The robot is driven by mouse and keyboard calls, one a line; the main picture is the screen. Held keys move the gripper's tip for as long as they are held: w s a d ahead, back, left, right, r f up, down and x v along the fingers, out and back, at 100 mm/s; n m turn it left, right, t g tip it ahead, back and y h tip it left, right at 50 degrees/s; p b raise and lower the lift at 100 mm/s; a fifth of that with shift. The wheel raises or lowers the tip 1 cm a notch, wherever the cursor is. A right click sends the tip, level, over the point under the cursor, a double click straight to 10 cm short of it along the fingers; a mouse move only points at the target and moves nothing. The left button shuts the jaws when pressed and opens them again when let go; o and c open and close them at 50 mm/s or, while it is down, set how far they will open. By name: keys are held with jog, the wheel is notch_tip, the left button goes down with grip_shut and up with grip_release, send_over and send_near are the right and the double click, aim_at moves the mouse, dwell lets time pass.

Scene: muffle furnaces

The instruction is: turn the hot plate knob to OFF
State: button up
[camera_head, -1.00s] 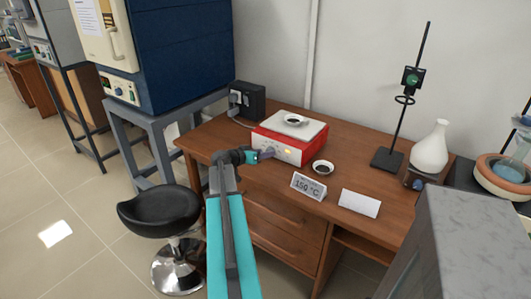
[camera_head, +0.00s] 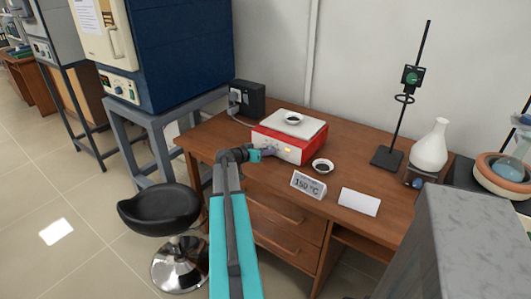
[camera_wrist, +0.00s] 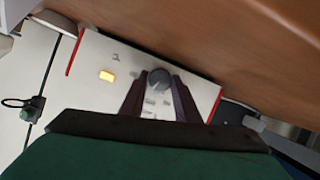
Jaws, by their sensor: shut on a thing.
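The hot plate (camera_head: 290,148) is a red box with a pale top plate, on the wooden desk by the wall. The round grey knob (camera_wrist: 158,78) sits on that panel, between my fingertips. My gripper (camera_wrist: 160,90) is shut on the knob; it also shows at the hot plate's front in the head view (camera_head: 268,153). The knob's pointer and panel marks are too small to read for its setting. A small white dish (camera_head: 293,118) with dark contents stands on the plate.
Another dark-filled dish (camera_head: 322,166), a "150 °C" sign (camera_head: 308,185) and a blank white card (camera_head: 360,202) stand in front of the hot plate. A clamp stand (camera_head: 387,158) and white flask (camera_head: 431,147) are to the right. A black stool (camera_head: 160,210) stands at the left.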

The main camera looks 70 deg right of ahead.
jog(key=shift+w+f+n+g+b, duration=0.1)
jog(key=shift+f+n+g+b, duration=0.15)
jog(key=shift+b, duration=0.45)
jog(key=n+b, duration=0.1)
jog(key=n+g+b, duration=0.1)
jog(key=b, duration=0.1)
jog(key=shift+w+d+g, duration=0.15)
jog(key=shift+g, duration=0.1)
jog(key=shift+r+n+g+b, duration=0.1)
jog(key=shift+n+g+b, duration=0.7)
jog(key=shift+n+b, duration=0.6)
jog(key=o, duration=1)
jog(key=shift+o, duration=0.2)
jog(key=b+v, duration=0.1)
jog(key=v, duration=1.2)
jog(key=shift+w+a, duration=0.15)
jog(key=shift+a, duration=0.25)
